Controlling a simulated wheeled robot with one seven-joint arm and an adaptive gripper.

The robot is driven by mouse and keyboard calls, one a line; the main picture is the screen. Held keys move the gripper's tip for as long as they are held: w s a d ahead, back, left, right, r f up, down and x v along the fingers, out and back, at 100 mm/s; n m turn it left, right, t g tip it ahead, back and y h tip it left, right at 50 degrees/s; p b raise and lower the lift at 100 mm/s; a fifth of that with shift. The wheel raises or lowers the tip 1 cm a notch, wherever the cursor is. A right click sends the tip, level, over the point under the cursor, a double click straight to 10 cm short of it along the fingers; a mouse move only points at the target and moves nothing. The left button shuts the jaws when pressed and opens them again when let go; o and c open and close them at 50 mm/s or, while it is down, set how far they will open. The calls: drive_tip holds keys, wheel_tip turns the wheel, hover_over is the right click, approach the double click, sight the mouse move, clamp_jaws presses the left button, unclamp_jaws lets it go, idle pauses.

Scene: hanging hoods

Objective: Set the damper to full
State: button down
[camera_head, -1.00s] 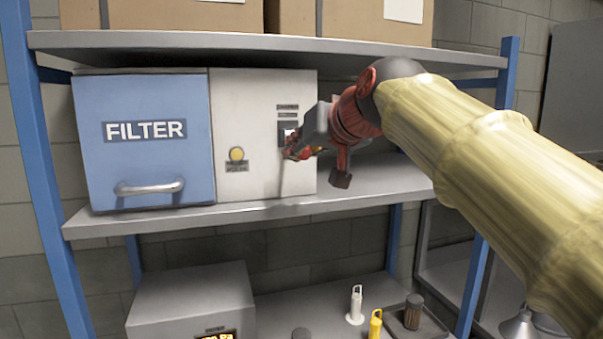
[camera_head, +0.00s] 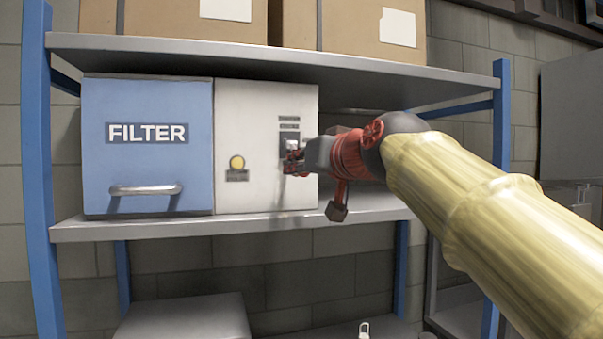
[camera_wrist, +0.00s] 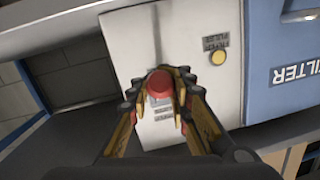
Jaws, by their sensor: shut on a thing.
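The damper control is on the right side of the white panel (camera_head: 264,190), under a column of small dark labels (camera_head: 289,126). In the wrist view a round red knob (camera_wrist: 159,83) sits between the fingers, with the labels (camera_wrist: 160,108) behind it. My gripper (camera_head: 293,158) reaches in from the right and is at the panel face. In the wrist view my gripper (camera_wrist: 160,88) has its fingers on both sides of the red knob, shut on it. The gripper hides the knob's mount and its exact setting, and the label text is too small to read.
A blue FILTER drawer (camera_head: 147,165) with a bar handle adjoins the panel on the left. A yellow button (camera_head: 237,162) is on the panel. The shelf above (camera_head: 270,55) carries cardboard boxes (camera_head: 345,25). Blue posts (camera_head: 38,150) frame the rack.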

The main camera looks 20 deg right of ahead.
drive_tip(key=shift+f, duration=0.1)
drive_tip(key=c, duration=1.7)
unclamp_jaws()
drive_tip(key=shift+o, duration=0.2)
drive_tip(key=s+d+r, duration=0.1)
drive_tip(key=s, duration=1.1)
drive_tip(key=shift+d, duration=0.15)
drive_tip(key=shift+r, duration=0.1)
